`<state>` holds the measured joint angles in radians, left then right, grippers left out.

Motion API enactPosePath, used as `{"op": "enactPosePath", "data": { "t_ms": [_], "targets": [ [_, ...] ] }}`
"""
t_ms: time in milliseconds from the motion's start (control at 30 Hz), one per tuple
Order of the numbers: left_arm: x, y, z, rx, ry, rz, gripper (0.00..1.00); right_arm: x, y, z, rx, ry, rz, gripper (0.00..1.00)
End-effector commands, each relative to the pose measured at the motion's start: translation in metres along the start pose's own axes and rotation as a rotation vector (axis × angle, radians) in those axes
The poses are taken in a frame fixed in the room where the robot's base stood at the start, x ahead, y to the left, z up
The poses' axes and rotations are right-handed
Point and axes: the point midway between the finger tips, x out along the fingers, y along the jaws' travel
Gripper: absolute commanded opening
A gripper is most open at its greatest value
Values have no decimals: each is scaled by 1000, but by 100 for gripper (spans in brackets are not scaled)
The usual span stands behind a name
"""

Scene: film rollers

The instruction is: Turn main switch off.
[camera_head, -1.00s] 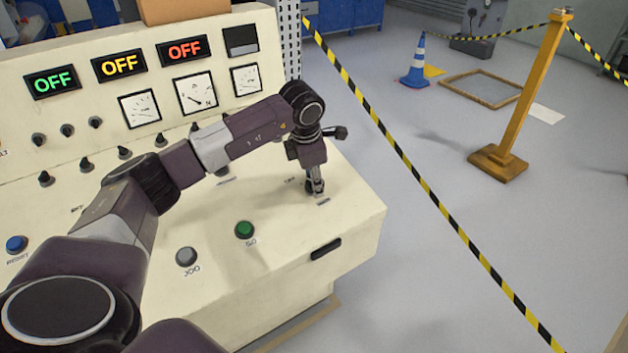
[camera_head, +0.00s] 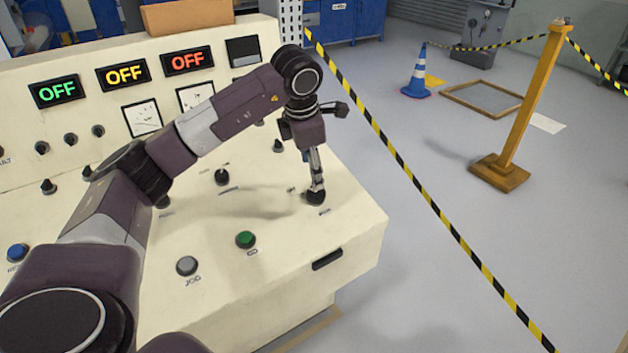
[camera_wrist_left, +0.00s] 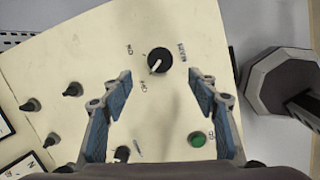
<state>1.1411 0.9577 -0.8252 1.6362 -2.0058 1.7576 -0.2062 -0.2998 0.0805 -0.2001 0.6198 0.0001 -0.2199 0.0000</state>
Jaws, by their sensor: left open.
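The main switch is a black rotary knob (camera_wrist_left: 160,61) with a white pointer line, on the cream control panel (camera_wrist_left: 100,35). In the left wrist view it lies ahead of and between the two blue-padded fingers of my left gripper (camera_wrist_left: 158,93), which is open, with a gap on both sides. In the head view the gripper (camera_head: 316,188) points down at the switch (camera_head: 315,198) near the panel's right end, and its fingers partly cover the knob. Three displays (camera_head: 125,75) all read OFF, in green, yellow and red. My right gripper is not in view.
A green button (camera_head: 246,239) and a grey JOG button (camera_head: 187,265) sit nearer on the panel. Other black knobs (camera_head: 222,177) stand to the left. Striped tape (camera_head: 400,155) and a yellow post (camera_head: 532,100) stand to the right.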

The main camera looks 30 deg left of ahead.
Motion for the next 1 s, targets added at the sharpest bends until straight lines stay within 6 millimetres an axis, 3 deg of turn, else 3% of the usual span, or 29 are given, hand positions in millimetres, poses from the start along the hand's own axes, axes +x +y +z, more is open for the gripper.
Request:
{"op": "enactPosePath", "data": {
  "t_ms": [233,800,933,1000],
  "targets": [
    [-24,0,0,0,0,0,54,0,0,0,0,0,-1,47],
    [-25,-1,0,1,-2,-2,54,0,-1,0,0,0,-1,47],
    [-16,-20,18,26,-56,-43,54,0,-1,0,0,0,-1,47],
    [-7,-44,40,50,-130,-98,54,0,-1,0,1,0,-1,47]
  ]
}}
